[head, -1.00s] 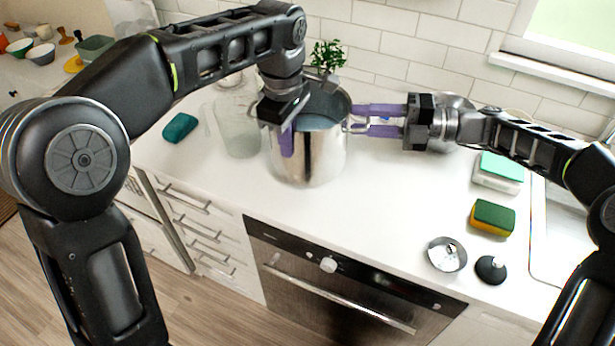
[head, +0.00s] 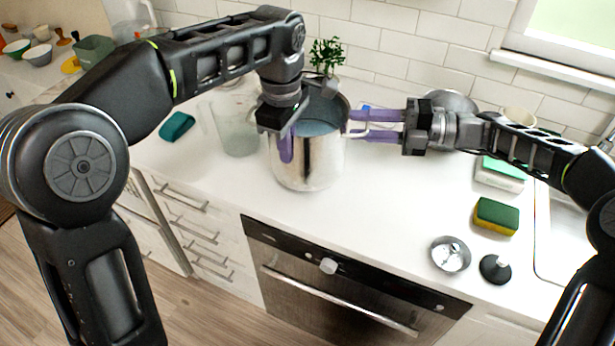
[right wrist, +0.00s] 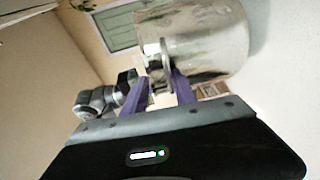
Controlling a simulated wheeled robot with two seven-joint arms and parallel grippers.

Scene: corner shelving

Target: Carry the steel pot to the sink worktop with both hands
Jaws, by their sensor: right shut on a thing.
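The steel pot (head: 308,168) is a shiny cylinder on the white worktop, with bluish contents or interior at its open top. My left gripper (head: 287,147) is at the pot's left side, with one purple finger pointing down against the wall. Its other finger is hidden, so its grip is unclear. My right gripper (head: 358,125) comes from the right, its two purple fingers shut on the pot's right handle. In the right wrist view my right gripper (right wrist: 166,82) holds the handle beside the pot wall (right wrist: 205,40).
A glass jug (head: 235,122) stands close left of the pot, and a potted plant (head: 326,58) behind it. A teal sponge (head: 176,126) lies further left. Green-topped sponges (head: 496,217), a small metal bowl (head: 450,254) and a black stopper (head: 494,268) are beside the sink (head: 565,235). The worktop between is clear.

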